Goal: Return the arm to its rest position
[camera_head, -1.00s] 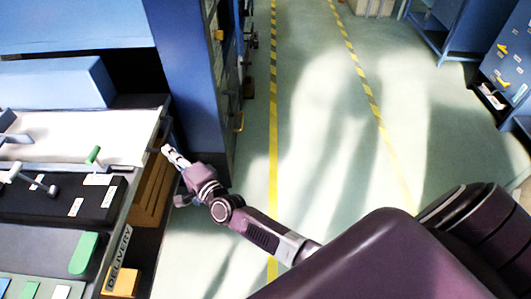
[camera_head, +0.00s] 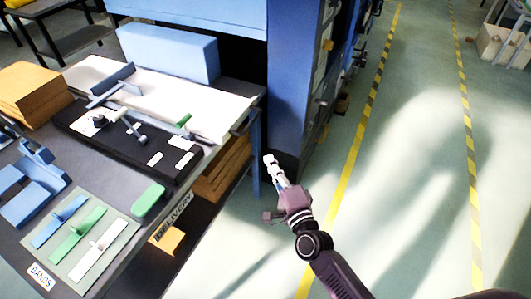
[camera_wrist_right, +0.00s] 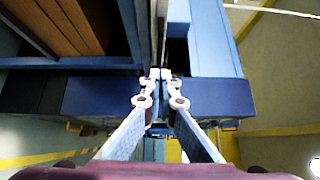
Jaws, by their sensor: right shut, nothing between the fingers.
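My right gripper (camera_head: 272,170) is off the right edge of the workbench, in front of the blue cabinet (camera_head: 298,85). Its fingers are closed together with nothing between them. In the right wrist view, its fingertips (camera_wrist_right: 160,75) meet in the middle, with blue furniture beyond them. My right arm reaches up from the bottom right of the head view. My left gripper is not in view.
The workbench carries white paper (camera_head: 205,108), a black tray (camera_head: 120,140), a green block (camera_head: 148,200), a blue box (camera_head: 165,52) and a brown stack (camera_head: 30,92). A "DELIVERY" label (camera_head: 174,217) marks its edge. Open floor with yellow-striped lines lies at right.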

